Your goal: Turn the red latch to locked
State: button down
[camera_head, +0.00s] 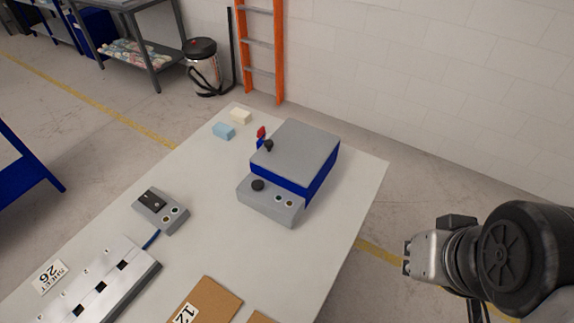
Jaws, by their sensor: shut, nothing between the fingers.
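A small red latch (261,132) shows at the far left side of a blue box with a grey lid (300,148) on the table. The latch stands about upright above a blue part of the box. Its exact setting is too small to tell. A black knob (268,145) sits near the lid's left edge, close to the latch. My gripper (407,258) is at the right, off the table's right edge and well apart from the box and latch. It is shut and holds nothing.
A grey control unit (270,203) stands before the box. Blue and cream foam blocks (223,131) (241,116) lie behind the latch. Another control box (160,211), a long metal fixture (88,285) and brown boards (208,303) occupy the left and front. The table's (330,225) right side is clear.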

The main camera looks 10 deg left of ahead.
aim_at(261, 132)
jog(key=u, duration=0.35)
jog(key=i+l+u, duration=0.15)
jog(key=u, duration=0.25)
jog(key=i+l+u, duration=0.15)
jog(key=u, duration=0.2)
jog(key=i+l+u, duration=0.1)
jog(key=l+u, duration=0.3)
jog(key=i+l+u, duration=0.1)
jog(key=u, duration=0.25)
jog(key=l, duration=0.55)
jog(key=i+l+u, duration=0.1)
jog(key=l, duration=0.5)
